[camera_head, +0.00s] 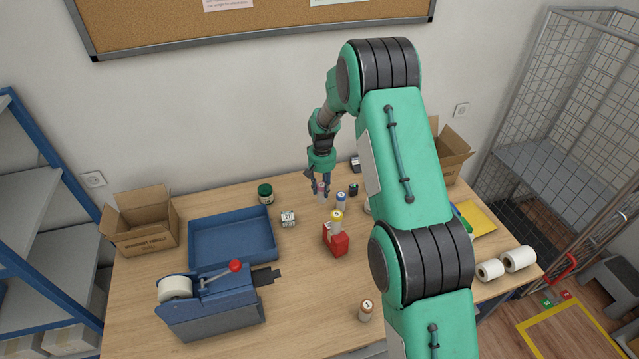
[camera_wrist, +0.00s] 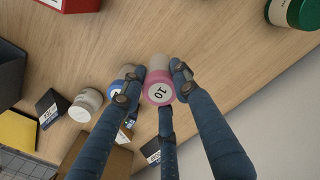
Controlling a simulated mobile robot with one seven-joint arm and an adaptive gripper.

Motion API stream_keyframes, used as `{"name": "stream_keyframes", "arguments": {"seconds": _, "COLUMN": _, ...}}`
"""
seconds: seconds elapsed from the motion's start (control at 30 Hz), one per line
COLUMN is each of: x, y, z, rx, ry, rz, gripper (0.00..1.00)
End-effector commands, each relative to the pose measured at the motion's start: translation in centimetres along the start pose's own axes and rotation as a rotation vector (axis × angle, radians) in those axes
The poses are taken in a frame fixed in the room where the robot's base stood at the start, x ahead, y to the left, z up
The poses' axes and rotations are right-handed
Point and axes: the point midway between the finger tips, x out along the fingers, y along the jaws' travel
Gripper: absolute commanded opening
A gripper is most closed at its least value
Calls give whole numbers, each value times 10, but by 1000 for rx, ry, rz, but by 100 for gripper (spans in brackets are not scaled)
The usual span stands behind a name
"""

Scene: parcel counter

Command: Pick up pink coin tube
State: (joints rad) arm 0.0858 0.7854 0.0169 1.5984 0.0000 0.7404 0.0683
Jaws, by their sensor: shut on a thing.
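The pink coin tube (camera_wrist: 158,93) has a pink cap marked 10 and stands between the fingers of my gripper (camera_wrist: 155,90) in the wrist view. The fingers are shut on its sides. In the head view my gripper (camera_head: 322,190) points down at the back of the table, and the pink coin tube (camera_head: 321,188) shows partly between the fingers. Whether its base touches the table cannot be told. A blue-capped tube (camera_head: 341,201) stands close to the right of it and also shows beside a finger in the wrist view (camera_wrist: 124,74).
A tape dispenser (camera_head: 210,305) stands in front. The table's front middle is mostly clear.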

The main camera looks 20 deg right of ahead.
Motion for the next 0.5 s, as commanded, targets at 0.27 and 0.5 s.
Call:
{"name": "stream_keyframes", "arguments": {"seconds": 0.27, "x": -3, "y": 2, "z": 22, "rx": 0, "ry": 1, "rz": 0, "gripper": 0}}
{"name": "stream_keyframes", "arguments": {"seconds": 0.5, "x": -2, "y": 2, "z": 28, "rx": 0, "ry": -1, "rz": 0, "gripper": 0}}
